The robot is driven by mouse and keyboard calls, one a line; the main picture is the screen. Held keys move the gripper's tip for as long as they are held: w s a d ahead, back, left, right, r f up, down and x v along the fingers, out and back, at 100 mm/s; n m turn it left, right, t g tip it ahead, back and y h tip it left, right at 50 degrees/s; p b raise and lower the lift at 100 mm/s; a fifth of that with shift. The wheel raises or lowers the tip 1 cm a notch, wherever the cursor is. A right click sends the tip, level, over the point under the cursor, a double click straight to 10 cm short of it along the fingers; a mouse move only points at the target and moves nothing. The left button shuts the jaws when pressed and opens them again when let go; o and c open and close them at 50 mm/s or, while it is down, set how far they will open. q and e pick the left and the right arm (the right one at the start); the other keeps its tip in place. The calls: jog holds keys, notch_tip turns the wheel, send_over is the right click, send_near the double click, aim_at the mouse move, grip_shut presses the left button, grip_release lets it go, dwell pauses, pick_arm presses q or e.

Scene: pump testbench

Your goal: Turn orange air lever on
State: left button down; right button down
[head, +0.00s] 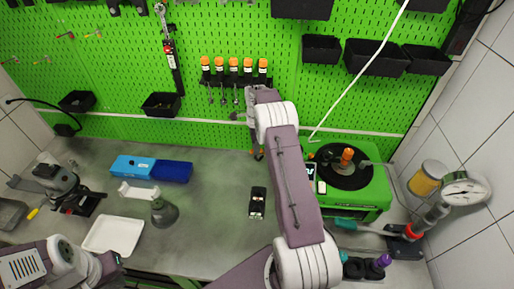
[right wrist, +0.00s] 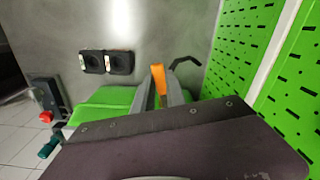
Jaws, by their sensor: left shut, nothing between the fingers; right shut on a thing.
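The orange air lever (right wrist: 158,76) stands between the two fingertips of my right gripper (right wrist: 160,92) in the right wrist view. The right gripper is shut on it. In the head view my right arm covers most of this spot, and only a small orange bit (head: 252,152) shows beside the dark finger area near the wall's foot. Which way the lever is turned cannot be told. My left gripper (head: 112,262) is shut and empty at the lower left, away from the lever.
A green machine (head: 366,197) with a black round plate stands right of my right arm. A black device (head: 257,203) lies on the grey bench. Blue boxes (head: 152,169) and a white tray (head: 113,236) are at the left. The green pegboard (head: 110,60) rises behind.

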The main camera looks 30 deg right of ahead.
jog(key=shift+w+d+r+m+p, duration=0.1)
jog(key=shift+w+d+m+p, duration=0.2)
jog(key=shift+m, duration=0.6)
jog(key=shift+w+d+m+p, duration=0.15)
jog(key=shift+w+m, duration=0.25)
jog(key=shift+m, duration=0.5)
jog(key=shift+d, duration=0.1)
jog(key=c, duration=1.6)
grip_release()
jog(key=shift+o, duration=1.2)
jog(key=shift+r+b, duration=0.2)
jog(key=shift+b, duration=0.15)
notch_tip(320, 180, up, 8)
jog(key=b, duration=0.1)
jog(key=shift+r, duration=0.25)
